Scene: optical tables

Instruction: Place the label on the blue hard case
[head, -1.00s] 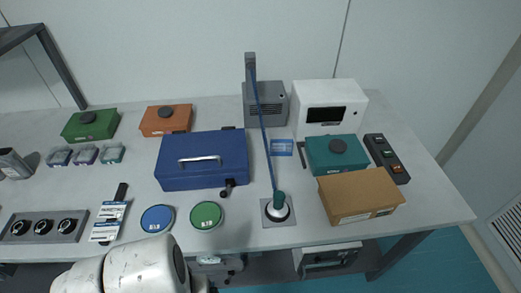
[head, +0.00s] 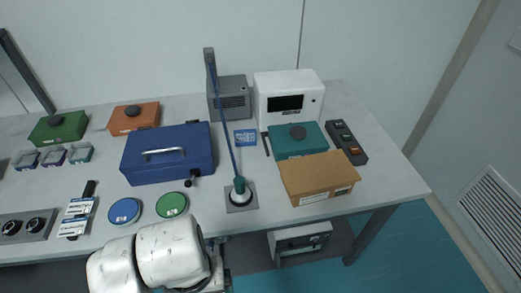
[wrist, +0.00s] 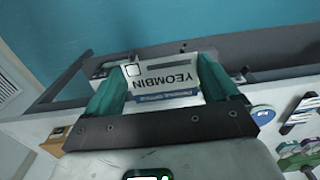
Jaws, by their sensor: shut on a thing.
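The blue hard case (head: 168,155) stands closed on the table left of centre in the head view, with a pale handle on its lid. My gripper (wrist: 164,72) shows in the wrist view, with teal fingers on both sides of a white label (wrist: 165,75). The label has dark text reading "YEOMBIN", upside down, and a blue band. My gripper is shut on it. In the head view my arm is at the bottom, in front of the table edge and apart from the case; the held label cannot be made out there.
Blue (head: 125,211) and green (head: 172,205) discs lie in front of the case. A lamp (head: 240,192) with a tall slanted arm stands to its right. A cardboard box (head: 318,178) sits near the right front edge. Printed cards (head: 75,215) lie at left.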

